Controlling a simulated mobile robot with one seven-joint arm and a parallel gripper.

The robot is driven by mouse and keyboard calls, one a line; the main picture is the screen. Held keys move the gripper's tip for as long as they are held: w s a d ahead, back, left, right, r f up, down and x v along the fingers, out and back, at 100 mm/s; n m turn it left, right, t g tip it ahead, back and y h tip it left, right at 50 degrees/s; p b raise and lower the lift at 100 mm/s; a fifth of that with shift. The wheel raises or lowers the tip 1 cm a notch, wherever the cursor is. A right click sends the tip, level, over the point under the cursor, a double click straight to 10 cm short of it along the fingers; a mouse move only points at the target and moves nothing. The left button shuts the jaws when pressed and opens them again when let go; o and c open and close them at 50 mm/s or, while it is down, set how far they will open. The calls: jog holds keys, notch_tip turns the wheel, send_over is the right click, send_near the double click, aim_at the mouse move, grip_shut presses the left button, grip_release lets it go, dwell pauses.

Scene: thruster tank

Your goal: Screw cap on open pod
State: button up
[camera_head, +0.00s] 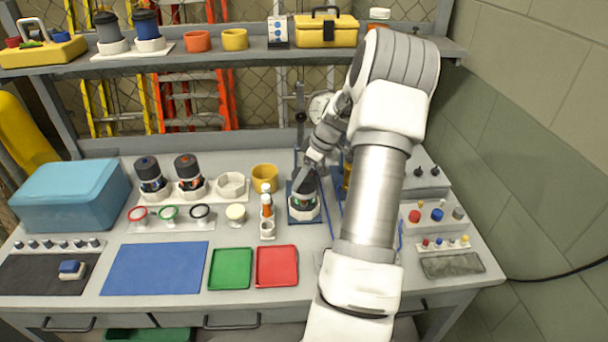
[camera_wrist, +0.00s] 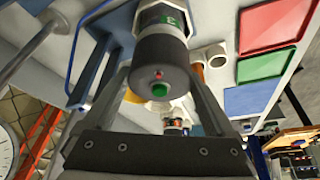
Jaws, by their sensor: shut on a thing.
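The pod (camera_head: 301,203) stands upright in a white holder on a dark blue base, in the middle of the bench. A dark grey cap (camera_wrist: 158,62) with a green button and a small red knob on its end sits at the top of the pod body (camera_wrist: 160,14). My gripper (camera_head: 306,174) comes from above and is shut on the cap; in the wrist view its two fingers (camera_wrist: 160,72) lie on both sides of the cap. I cannot tell how tightly the cap is seated. The arm hides the bench to the right of the pod.
Two capped pods (camera_head: 150,176) stand in holders at the left, beside an empty white holder (camera_head: 231,186). A yellow ring cup (camera_head: 265,178) and an orange-white tube (camera_head: 266,205) stand close left of the pod. Green (camera_head: 231,268) and red trays (camera_head: 277,266) lie in front.

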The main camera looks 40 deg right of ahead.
jog(key=shift+f+b, duration=0.45)
jog(key=shift+b, duration=0.05)
dwell(0.3)
jog(key=o, duration=1)
jog(key=shift+r, duration=0.1)
jog(key=shift+o, duration=0.2)
jog(key=v, duration=1.7)
jog(key=shift+a+r, duration=0.15)
